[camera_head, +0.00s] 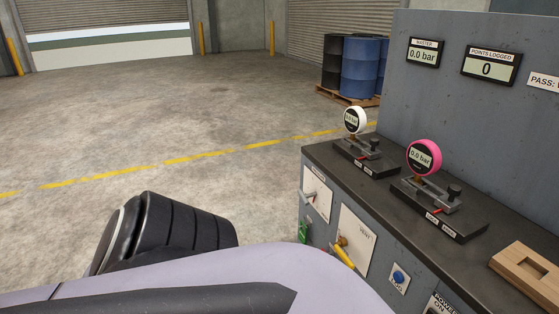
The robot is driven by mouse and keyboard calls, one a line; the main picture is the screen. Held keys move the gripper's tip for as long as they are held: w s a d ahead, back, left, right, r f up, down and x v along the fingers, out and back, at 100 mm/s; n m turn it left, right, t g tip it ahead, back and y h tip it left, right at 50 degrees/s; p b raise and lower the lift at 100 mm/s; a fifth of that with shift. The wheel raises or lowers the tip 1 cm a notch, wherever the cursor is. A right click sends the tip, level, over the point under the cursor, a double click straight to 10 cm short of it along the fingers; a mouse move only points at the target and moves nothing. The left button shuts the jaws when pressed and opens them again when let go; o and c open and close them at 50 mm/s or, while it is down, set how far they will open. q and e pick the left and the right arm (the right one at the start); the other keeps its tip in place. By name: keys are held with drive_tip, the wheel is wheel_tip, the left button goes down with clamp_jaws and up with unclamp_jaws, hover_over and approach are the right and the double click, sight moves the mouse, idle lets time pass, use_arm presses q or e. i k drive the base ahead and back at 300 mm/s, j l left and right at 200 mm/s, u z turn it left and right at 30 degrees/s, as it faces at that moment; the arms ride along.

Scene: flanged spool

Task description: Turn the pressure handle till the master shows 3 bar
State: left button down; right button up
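The master display (423,53) on the upright grey panel reads 0.0 bar. On the front of the bench, a plate (317,192) carries a grey lever, perhaps the pressure handle; its label is too small to read. A lower plate marked VENT (358,240) carries a yellow handle (344,256) slanting down to the right. A white gauge (355,120) and a pink gauge (424,156) stand on the bench top, both seeming to read 0.0 bar. Neither gripper shows; a lavender and black arm of mine fills the lower left and hides part of the bench front.
The points display (490,68) reads 0. A blue button (398,277) sits on the bench front. A wooden block (531,274) lies on the dark bench top (465,255). Drums (361,68) stand on a pallet behind. The floor left of the bench is clear.

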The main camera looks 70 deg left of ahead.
sight(304, 197)
drive_tip(key=u, duration=2.1)
drive_tip(key=i+j+z, duration=0.1)
drive_tip(key=z, duration=0.3)
drive_tip(key=i+j+z, duration=0.1)
drive_tip(key=j+z, duration=0.25)
drive_tip(key=i+j+z, duration=0.2)
drive_tip(key=j+z, duration=0.15)
drive_tip(key=j, duration=0.25)
drive_tip(key=i+j+z, duration=0.15)
drive_tip(key=j, duration=0.6)
drive_tip(key=j+z, duration=0.2)
drive_tip(key=j, duration=0.55)
